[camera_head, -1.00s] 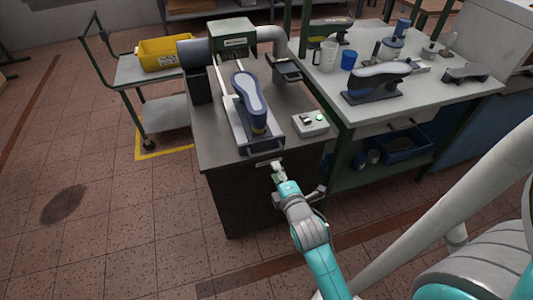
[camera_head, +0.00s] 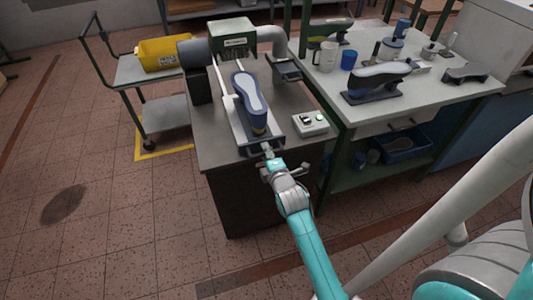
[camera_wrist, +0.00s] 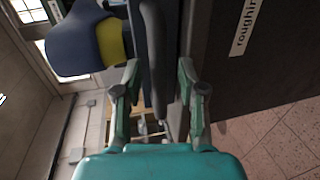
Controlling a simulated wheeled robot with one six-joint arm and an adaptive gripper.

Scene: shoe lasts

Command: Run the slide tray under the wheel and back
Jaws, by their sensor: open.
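The slide tray (camera_head: 246,145) lies on the bench in front of the green-hooded machine (camera_head: 232,38). A dark blue shoe last (camera_head: 249,105) with a pale grey sole and a yellow band rests on it. The wheel under the hood cannot be made out. My gripper (camera_head: 267,152) is open at the tray's near end. In the wrist view, its two fingers (camera_wrist: 158,85) stand on either side of a dark upright bar (camera_wrist: 158,40) at that end. I cannot tell whether either finger touches the bar. The last also shows at upper left there (camera_wrist: 80,45).
A control box (camera_head: 311,123) sits on the bench right of the tray. A side table (camera_head: 425,95) with cups and a mounted last (camera_head: 375,80) stands at right. A trolley (camera_head: 165,115) with a yellow bin (camera_head: 163,53) is at left. Floor in front is clear.

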